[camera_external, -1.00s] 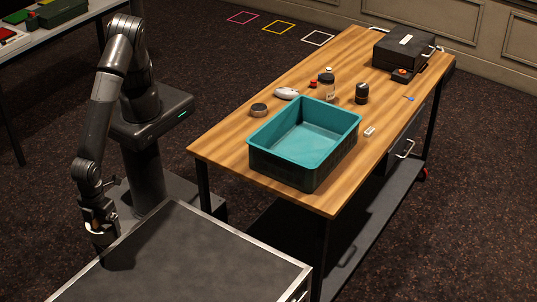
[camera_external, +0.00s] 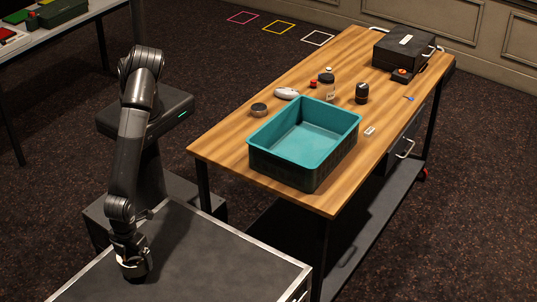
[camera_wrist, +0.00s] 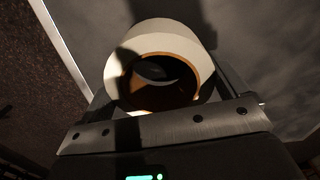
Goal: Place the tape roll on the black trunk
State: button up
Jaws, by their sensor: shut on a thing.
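The tape roll (camera_wrist: 175,38) is white outside with a brown core. In the wrist view it sits between the fingers of my gripper (camera_external: 136,272), which is shut on it. In the external view the gripper points down at the left part of the black trunk's top and mostly hides the roll. The black trunk (camera_external: 210,262) has a flat dark top with pale metal edges, at the bottom of the external view. Its top (camera_wrist: 265,45) and one metal edge also show in the wrist view. I cannot tell whether the roll touches the top.
The rest of the trunk top is bare. A wooden desk stands to the right, with a teal-lined bin (camera_external: 256,162), a white mouse (camera_external: 286,93), a dark round tin (camera_external: 259,110), jars and a black case (camera_external: 403,50). Another table is at the upper left.

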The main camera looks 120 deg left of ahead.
jog(key=shift+f, duration=1.35)
jog(key=shift+f, duration=0.15)
jog(key=o, duration=0.9)
